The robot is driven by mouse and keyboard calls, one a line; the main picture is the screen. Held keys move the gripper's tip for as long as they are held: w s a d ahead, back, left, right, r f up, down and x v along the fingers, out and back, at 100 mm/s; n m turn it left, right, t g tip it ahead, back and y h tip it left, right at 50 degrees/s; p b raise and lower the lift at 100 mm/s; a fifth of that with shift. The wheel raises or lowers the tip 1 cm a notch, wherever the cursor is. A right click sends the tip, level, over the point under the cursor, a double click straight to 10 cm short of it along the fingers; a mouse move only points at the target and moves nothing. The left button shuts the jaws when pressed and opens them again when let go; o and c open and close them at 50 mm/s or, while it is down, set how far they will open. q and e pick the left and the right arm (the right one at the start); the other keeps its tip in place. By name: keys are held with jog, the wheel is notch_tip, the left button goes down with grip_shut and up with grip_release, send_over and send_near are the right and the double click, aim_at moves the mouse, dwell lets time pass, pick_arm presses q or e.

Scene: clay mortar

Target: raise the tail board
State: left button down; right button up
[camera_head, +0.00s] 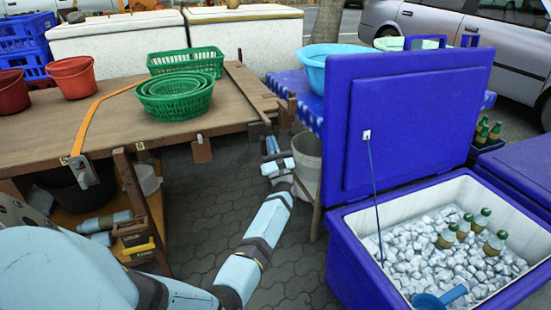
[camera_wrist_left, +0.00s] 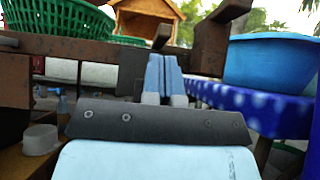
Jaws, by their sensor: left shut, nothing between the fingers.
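A flat brown plank (camera_head: 250,90) runs along the right end of the wooden table or cart bed; I take it to be the tail board. It looks lowered, about level with the bed. My left gripper (camera_head: 271,145) is just below and beyond its near right corner, with its pale blue fingers together and empty. In the left wrist view, the fingers (camera_wrist_left: 163,75) point up at a brown wooden beam (camera_wrist_left: 90,46) and a bracket-like block (camera_wrist_left: 210,58). Whether they touch the wood I cannot tell. My right gripper is out of view.
Green baskets (camera_head: 175,97) and red buckets (camera_head: 72,78) stand on the bed. An orange strap (camera_head: 95,110) crosses it. A pale bin (camera_head: 307,165) stands close right of my gripper. A blue cooler (camera_head: 350,270) with raised lid (camera_head: 400,120) fills the right side.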

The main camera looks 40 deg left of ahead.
pick_arm(q)
jog(key=shift+x, duration=1.45)
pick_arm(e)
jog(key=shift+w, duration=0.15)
pick_arm(q)
jog(key=shift+r, duration=0.1)
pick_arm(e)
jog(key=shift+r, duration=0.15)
